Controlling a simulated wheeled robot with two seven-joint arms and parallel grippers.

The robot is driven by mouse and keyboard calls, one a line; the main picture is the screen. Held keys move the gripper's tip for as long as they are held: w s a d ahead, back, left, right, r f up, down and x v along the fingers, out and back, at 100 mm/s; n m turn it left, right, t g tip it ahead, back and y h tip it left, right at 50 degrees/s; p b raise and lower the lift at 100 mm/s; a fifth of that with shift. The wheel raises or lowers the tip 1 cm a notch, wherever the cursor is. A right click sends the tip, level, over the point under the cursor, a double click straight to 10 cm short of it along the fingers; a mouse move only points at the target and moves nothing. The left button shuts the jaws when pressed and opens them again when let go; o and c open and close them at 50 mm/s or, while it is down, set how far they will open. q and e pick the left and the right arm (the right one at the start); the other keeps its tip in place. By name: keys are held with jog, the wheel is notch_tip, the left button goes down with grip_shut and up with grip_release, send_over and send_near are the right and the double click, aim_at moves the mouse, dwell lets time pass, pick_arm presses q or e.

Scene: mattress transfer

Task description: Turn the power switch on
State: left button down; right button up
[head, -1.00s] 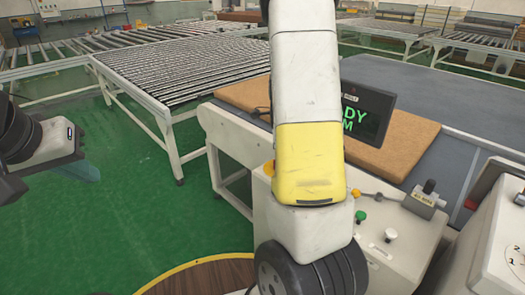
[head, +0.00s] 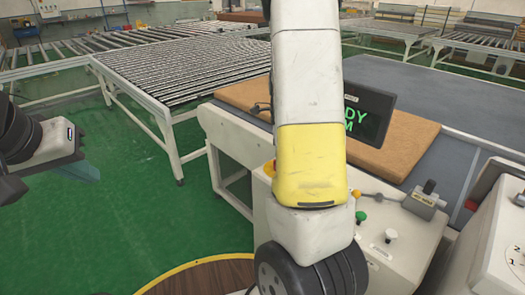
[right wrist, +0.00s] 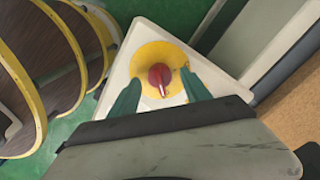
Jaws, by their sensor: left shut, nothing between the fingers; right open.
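The power switch (right wrist: 159,76) shows in the right wrist view as a red rotary knob on a round yellow plate, on the pale top of a machine. Its pale pointer mark faces the lower side of the picture. My right gripper (right wrist: 161,79) is open, with one teal finger on each side of the knob and gaps between. I cannot tell how high the tips are above the plate. In the head view my right arm covers this gripper and the knob; a yellow edge (head: 269,168) shows beside the arm. My left gripper (head: 80,171) is shut and empty at the far left, over the green floor.
The control panel (head: 415,245) carries a green button (head: 361,216), a white button (head: 391,235) and a grey lever unit (head: 425,201). A black monitor (head: 370,112) with green text stands behind, near a brown board (head: 410,140). A roller conveyor (head: 190,75) lies behind left.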

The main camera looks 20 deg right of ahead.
notch_tip(320, 180, up, 6)
jog(key=shift+r, duration=0.25)
dwell(0.4)
jog(key=shift+s+a+r, duration=0.1)
jog(key=shift+a+r, duration=0.1)
jog(key=shift+a, duration=0.05)
jog(key=s+a+r+n+t+y, duration=0.1)
jog(key=s+a+r+n+t, duration=0.2)
jog(key=s+a+r+n, duration=0.3)
jog(key=s+a+r+n+t+y, duration=0.1)
jog(key=s+a+r+n+t, duration=0.2)
jog(key=n, duration=1.4)
jog(key=shift+s+a+r, duration=2.25)
jog(key=shift+s+a, duration=1.45)
jog(key=shift+s, duration=0.6)
